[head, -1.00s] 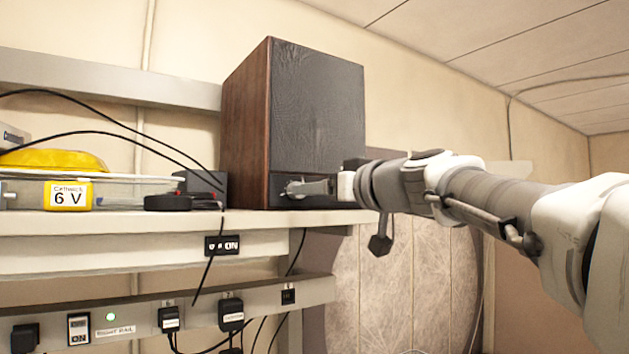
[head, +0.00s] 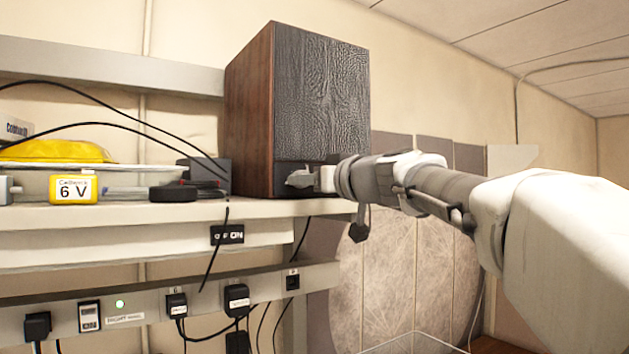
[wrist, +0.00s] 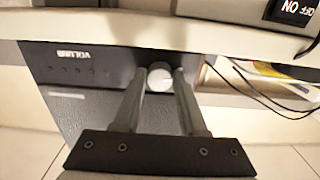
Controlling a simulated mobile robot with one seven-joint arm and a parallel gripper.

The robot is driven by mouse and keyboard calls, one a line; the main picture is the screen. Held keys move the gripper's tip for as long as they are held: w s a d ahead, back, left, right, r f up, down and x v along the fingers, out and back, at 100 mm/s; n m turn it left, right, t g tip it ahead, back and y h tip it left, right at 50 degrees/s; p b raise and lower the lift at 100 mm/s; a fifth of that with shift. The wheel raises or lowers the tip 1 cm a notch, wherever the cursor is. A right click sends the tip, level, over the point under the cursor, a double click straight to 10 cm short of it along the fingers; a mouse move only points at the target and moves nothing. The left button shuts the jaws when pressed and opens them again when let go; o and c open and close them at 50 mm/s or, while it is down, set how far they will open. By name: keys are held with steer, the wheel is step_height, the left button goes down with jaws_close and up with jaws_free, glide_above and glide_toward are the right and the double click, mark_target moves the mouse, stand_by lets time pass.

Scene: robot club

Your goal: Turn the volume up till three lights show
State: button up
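The volume knob (wrist: 160,75) is a pale round knob on the dark front strip of the speaker (head: 321,110), a tall box with brown wooden sides. The volume label (wrist: 73,54) appears upside down in the wrist view, beside a row of small dark lights (wrist: 78,71). I see none clearly lit.
The speaker stands on a pale shelf (head: 120,217). A rail with plugs and switches (head: 140,312) runs below.

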jaws_close()
steer(key=shift+m, duration=0.3)
steer(key=m+b, duration=0.2)
steer(key=m, duration=1.3)
steer(key=shift+m, duration=0.4)
